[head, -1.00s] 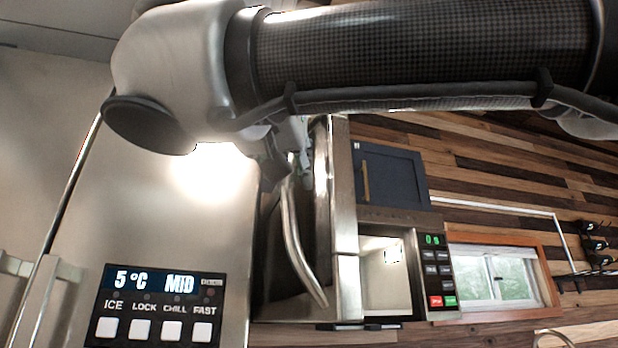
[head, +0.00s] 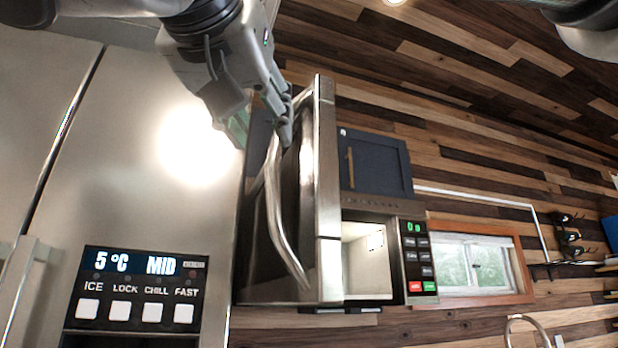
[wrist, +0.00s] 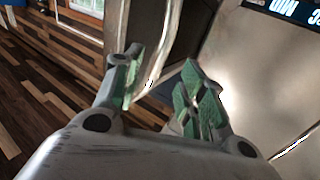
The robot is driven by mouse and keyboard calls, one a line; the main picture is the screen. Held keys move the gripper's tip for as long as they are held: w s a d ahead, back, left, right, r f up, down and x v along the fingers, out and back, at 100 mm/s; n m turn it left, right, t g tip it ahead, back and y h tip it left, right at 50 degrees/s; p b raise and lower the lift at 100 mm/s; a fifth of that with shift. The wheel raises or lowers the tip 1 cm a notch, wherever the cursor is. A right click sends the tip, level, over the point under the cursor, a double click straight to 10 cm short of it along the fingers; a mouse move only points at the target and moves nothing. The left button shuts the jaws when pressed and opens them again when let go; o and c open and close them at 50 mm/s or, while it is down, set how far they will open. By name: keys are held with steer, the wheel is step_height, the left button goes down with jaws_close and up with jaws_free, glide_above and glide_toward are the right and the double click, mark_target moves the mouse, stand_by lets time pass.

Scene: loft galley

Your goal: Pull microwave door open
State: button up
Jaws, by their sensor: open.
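The microwave (head: 408,216) has its door (head: 327,180) swung out, and part of the pale inside (head: 367,262) shows. The curved metal door handle (head: 274,215) runs down the door's outer face. My gripper (head: 262,130) is open near the handle's upper end, and the head view does not show clearly whether it touches. In the wrist view, the handle (wrist: 168,52) shows in the gap between the open green-padded fingers of my gripper (wrist: 165,88). I cannot tell how deep it sits between them.
A steel fridge (head: 130,190) with a lit control panel (head: 135,290) stands close on the left. A dark blue cabinet (head: 375,163) is behind the microwave. A window (head: 478,266) and plank wall lie to the right. A faucet (head: 527,325) shows at the lower right.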

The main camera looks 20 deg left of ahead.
steer(key=v, duration=0.4)
steer(key=shift+s+d, duration=0.1)
steer(key=shift+s, duration=0.15)
